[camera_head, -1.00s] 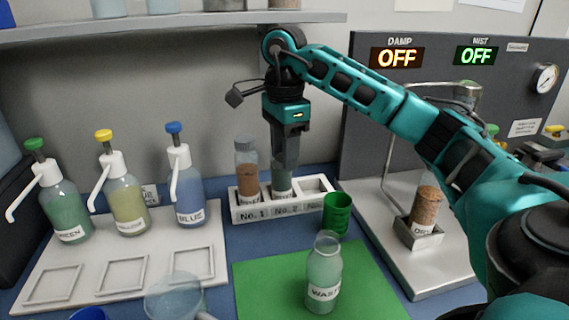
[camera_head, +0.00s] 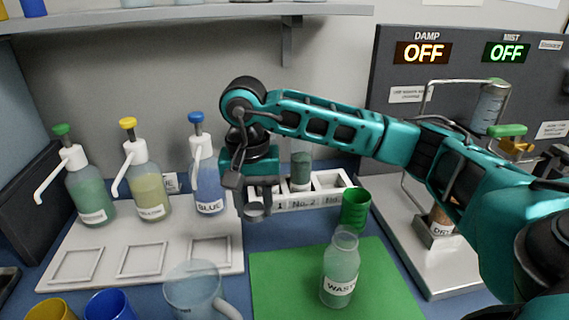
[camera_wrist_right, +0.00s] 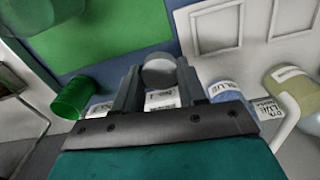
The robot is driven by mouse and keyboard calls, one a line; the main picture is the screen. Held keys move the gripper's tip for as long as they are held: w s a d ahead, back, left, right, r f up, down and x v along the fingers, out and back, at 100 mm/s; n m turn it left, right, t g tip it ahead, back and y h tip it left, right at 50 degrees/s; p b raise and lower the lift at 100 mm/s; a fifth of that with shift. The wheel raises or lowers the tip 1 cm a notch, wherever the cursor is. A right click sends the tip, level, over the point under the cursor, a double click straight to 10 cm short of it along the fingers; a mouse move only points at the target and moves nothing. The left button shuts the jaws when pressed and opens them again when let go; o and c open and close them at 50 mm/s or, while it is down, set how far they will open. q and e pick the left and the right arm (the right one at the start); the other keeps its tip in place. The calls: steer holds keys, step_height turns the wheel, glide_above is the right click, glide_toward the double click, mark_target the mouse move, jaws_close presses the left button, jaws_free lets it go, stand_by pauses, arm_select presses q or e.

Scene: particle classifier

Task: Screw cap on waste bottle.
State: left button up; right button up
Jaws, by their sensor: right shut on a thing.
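The waste bottle (camera_head: 341,268) stands upright on the green mat, with pale greenish contents and a WASTE label. Its mouth shows no cap. My right gripper (camera_head: 256,208) is at the front left of the numbered rack, left of and behind the waste bottle. It is shut on a small grey round cap (camera_head: 254,213). In the right wrist view the cap (camera_wrist_right: 159,70) sits between the two fingers (camera_wrist_right: 160,83), its flat round face showing. The cap is apart from the bottle. My left gripper is not in view.
A green cup (camera_head: 355,209) stands behind the waste bottle, near the rack (camera_head: 325,201). Pump bottles (camera_head: 147,190) stand on a pale tray at left. A clear beaker (camera_head: 192,292) is at front left of the green mat (camera_head: 282,277). A metal stand (camera_head: 455,268) is at right.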

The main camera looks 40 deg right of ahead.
steer(key=s+a+f+n, duration=0.2)
steer(key=a+f+n, duration=0.1)
steer(key=a+n, duration=0.3)
steer(key=shift+s+f+n, duration=0.15)
steer(key=shift+s+n, duration=0.05)
steer(key=shift+n, duration=0.4)
steer(key=shift+a, duration=0.1)
